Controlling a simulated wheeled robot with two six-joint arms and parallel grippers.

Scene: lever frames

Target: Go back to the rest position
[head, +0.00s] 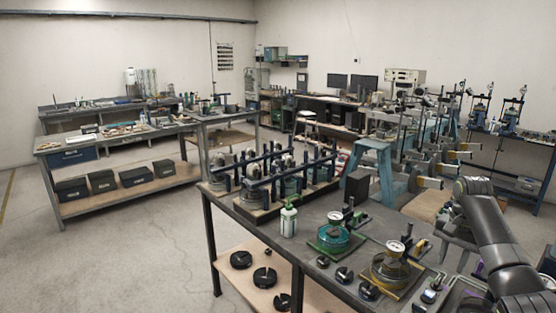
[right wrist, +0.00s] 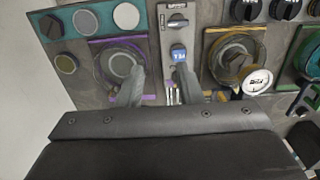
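My right arm comes in from the lower right of the head view, with its gripper (head: 462,236) low over the right end of the workbench (head: 265,228). In the right wrist view the two grey fingers (right wrist: 159,70) stand apart, with no object clearly held. Frames with dials, one green (head: 322,246) and one yellow (head: 376,283), stand left of the gripper in the head view. My left gripper is not in view.
A white-green bottle (head: 288,221) and a rack of lever devices (head: 262,213) stand farther left on the bench. Open floor (head: 130,250) lies at left.

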